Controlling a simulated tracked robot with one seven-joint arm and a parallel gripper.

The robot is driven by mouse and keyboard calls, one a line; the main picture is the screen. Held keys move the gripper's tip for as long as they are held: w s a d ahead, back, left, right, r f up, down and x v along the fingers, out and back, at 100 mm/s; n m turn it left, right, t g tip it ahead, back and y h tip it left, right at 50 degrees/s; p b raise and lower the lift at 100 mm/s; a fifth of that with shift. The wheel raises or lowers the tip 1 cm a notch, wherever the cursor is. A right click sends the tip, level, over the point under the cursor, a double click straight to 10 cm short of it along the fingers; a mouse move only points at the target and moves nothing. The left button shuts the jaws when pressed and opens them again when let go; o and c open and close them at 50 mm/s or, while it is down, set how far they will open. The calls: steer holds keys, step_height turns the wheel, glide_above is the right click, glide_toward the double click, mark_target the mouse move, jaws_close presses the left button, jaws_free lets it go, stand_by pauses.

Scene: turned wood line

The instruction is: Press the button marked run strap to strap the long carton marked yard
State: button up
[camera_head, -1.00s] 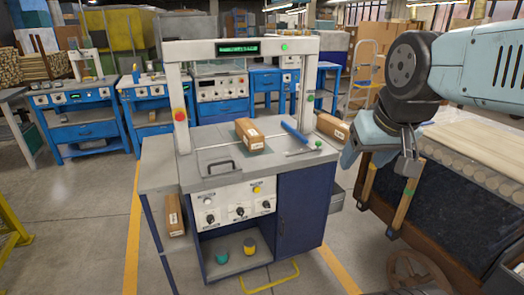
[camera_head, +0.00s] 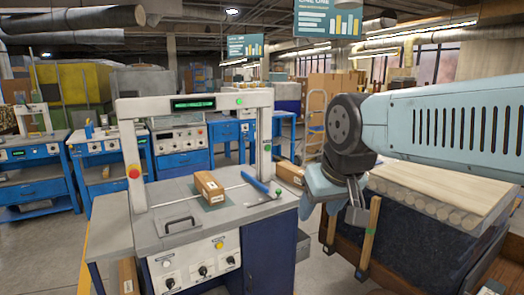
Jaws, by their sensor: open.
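The strapping machine has a white arch (camera_head: 195,106) over a grey top (camera_head: 150,237). A brown carton (camera_head: 209,187) lies on a green patch of the top, at the arch. Other cartons are at the right edge (camera_head: 289,173) and low at the left (camera_head: 127,278); their marks are too small to read. The front panel (camera_head: 196,268) has a white button (camera_head: 166,263), a yellow button (camera_head: 219,246) and dark knobs; I cannot read which is run strap. My gripper (camera_head: 357,213) hangs open and empty, right of the machine and apart from it.
A red button (camera_head: 134,172) is on the left post. A blue bar (camera_head: 257,185) and a green-knobbed lever (camera_head: 278,195) are on the top's right side. A handle (camera_head: 180,224) stands at the front. A dark bin with pale wood rods (camera_head: 435,195) is right, near my gripper. Blue benches stand behind.

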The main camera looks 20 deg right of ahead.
jaws_close()
stand_by(1.4)
